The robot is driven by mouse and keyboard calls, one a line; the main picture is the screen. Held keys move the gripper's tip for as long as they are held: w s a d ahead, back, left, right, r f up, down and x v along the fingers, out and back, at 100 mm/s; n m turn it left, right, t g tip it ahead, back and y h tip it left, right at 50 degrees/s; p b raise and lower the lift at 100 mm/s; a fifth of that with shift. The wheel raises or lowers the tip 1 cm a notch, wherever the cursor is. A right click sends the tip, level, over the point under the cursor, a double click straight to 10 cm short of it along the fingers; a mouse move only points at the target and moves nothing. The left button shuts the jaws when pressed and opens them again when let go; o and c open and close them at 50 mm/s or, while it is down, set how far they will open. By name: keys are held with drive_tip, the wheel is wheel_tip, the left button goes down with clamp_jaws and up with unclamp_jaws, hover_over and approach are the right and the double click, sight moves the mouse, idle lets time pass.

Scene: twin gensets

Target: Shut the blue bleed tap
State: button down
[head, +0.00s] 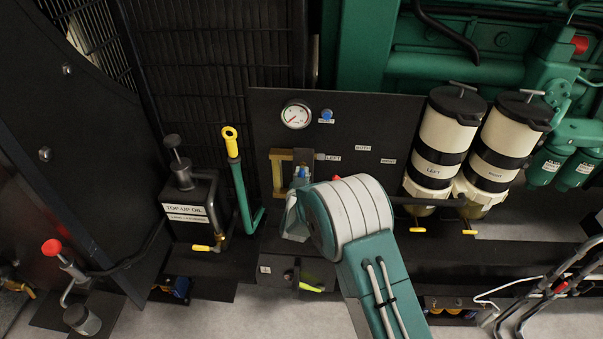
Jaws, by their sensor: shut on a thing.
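A small piece of blue (301,172), which I take for the blue bleed tap, shows in the head view on the dark panel, just right of a brass bracket. My gripper (299,183) is at this blue piece and shut on it. The gripper and the thick green and grey arm link cover most of the tap, so its angle cannot be told.
A gauge (296,115) and a round blue button (326,115) sit above on the panel. The brass bracket (279,172) is close left. Two filter canisters (442,138) stand right. A yellow-topped green lever (236,175) and top-up oil can (190,205) stand left.

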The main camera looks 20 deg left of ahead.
drive_tip(key=m, duration=0.5)
drive_tip(key=shift+a+r+m, duration=0.1)
drive_tip(key=shift+m, duration=0.3)
drive_tip(key=m, duration=1.1)
drive_tip(key=shift+m, duration=0.3)
drive_tip(key=m, duration=0.5)
drive_tip(key=shift+f, duration=0.25)
drive_tip(key=shift+m, duration=0.3)
drive_tip(key=shift+s, duration=0.1)
drive_tip(key=c, duration=0.7)
unclamp_jaws()
drive_tip(key=shift+f, duration=0.1)
